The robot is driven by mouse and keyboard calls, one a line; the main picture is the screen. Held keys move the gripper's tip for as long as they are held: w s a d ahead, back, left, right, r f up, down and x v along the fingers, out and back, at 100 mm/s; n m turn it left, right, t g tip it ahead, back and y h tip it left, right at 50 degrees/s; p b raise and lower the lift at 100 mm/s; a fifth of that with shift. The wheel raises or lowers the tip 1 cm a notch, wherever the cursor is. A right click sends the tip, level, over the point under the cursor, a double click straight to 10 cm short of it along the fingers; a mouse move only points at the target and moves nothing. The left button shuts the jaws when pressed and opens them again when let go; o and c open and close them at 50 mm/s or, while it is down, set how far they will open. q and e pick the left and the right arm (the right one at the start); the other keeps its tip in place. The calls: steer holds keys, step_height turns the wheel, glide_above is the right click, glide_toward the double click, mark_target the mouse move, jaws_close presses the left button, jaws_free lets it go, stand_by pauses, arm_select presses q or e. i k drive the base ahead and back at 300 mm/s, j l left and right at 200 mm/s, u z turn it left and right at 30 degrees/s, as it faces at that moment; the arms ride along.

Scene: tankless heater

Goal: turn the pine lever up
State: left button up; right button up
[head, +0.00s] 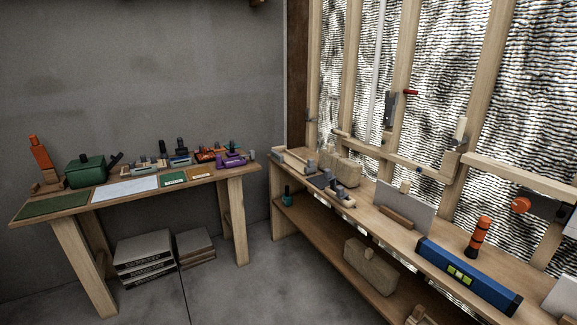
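A small pale wooden piece (460,129), which looks like the pine lever, stands out near the wall frame on the right. It looks roughly upright, above a wooden block (450,162) on the horizontal rail. It is small, so its exact angle and its pivot cannot be made out. Neither of my grippers shows in the head view.
A workbench (360,215) runs below the wall frame, with a blue level (468,275), an orange-and-black tool (478,236) and a grey panel (407,207). A red-handled fitting (410,93) sits higher up. A second table (225,176) stands left; the floor between is clear.

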mark_target(337, 131)
steer(key=i, duration=0.9)
steer(key=i+j+z, duration=0.15)
steer(key=i, duration=0.8)
